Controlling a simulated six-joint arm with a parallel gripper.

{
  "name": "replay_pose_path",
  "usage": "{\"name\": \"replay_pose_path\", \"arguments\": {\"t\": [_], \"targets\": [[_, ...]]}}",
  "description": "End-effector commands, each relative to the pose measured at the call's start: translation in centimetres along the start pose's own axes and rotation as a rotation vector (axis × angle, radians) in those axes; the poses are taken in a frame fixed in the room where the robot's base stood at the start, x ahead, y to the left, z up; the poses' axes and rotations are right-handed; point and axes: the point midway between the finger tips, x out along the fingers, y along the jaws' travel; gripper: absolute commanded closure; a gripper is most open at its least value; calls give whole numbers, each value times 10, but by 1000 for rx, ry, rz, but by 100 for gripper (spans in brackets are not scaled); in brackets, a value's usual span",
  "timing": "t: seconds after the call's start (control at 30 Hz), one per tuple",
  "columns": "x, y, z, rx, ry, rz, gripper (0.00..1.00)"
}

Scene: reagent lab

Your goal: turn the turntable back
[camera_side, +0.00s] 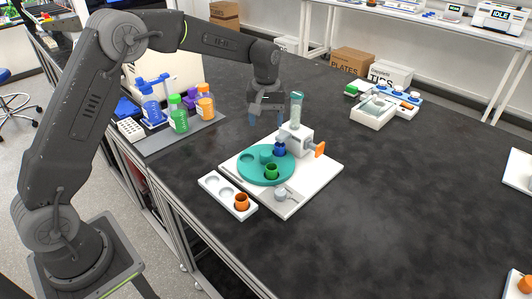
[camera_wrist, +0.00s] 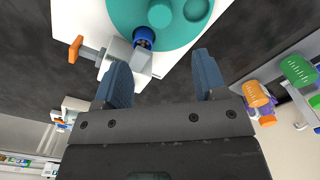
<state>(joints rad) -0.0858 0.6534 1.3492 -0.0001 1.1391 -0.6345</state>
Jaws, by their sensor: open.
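The teal turntable (camera_side: 252,170) lies on a white base plate (camera_side: 322,176) in the middle of the side view. It carries a blue cup (camera_side: 280,149) at its back right, a green cup (camera_side: 271,171) at the front, a raised round knob (camera_side: 265,156) and an empty round recess. The turntable (camera_wrist: 120,18) and blue cup (camera_wrist: 144,38) also show in the wrist view. My gripper (camera_side: 266,120) is open and empty, above and behind the turntable, apart from it. Its two blue fingers show in the wrist view (camera_wrist: 163,78).
A grey dispenser (camera_side: 296,138) with an orange handle (camera_side: 320,149) and a clear green-topped tube (camera_side: 297,109) stands beside the blue cup. A white holder (camera_side: 222,190) with an orange cup (camera_side: 241,202) is at front left. Bottles (camera_side: 178,114) stand left.

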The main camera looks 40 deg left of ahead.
Motion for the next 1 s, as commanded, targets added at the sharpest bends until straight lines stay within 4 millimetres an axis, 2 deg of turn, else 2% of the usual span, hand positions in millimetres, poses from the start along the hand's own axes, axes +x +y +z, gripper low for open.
{"name": "replay_pose_path", "arguments": {"t": [0.3, 0.5, 0.7, 1.0], "targets": [[66, -1, 1, 2, -4, -2, 35], [100, -1, 1, 2, -3, -2, 35], [118, 0, 1, 2, 0, 0, 35], [121, 0, 1, 2, 0, 1, 35]]}}
